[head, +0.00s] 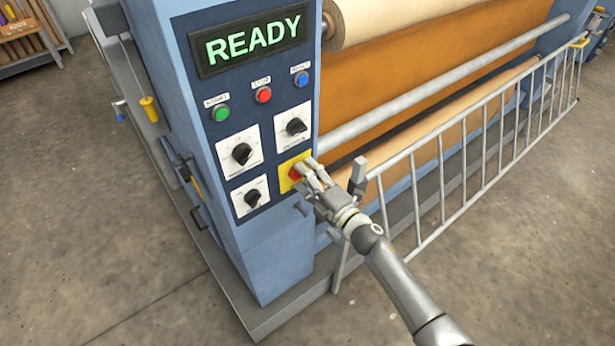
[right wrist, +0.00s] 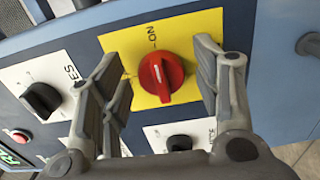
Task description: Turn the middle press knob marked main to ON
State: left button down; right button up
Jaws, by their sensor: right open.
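The red knob (head: 295,174) sits on a yellow plate (head: 286,185) at the lower right of the press's control panel. In the right wrist view the red knob (right wrist: 161,77) is seen close up on the yellow plate (right wrist: 207,32), with an "ON" label above it. My right gripper (head: 313,172) is open in front of the plate. In the wrist view its fingers stand on either side of the knob, with visible gaps, so it is not clamped. The head view partly hides the knob behind the fingers. My left gripper is not in view.
Black knobs on white plates (head: 242,153) sit around the yellow plate. Green, red and blue buttons (head: 264,95) lie above, under a lit READY display (head: 252,45). A metal railing (head: 440,170) and the press rollers stand to the right.

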jog(key=v, duration=1.2)
dwell(0.3)
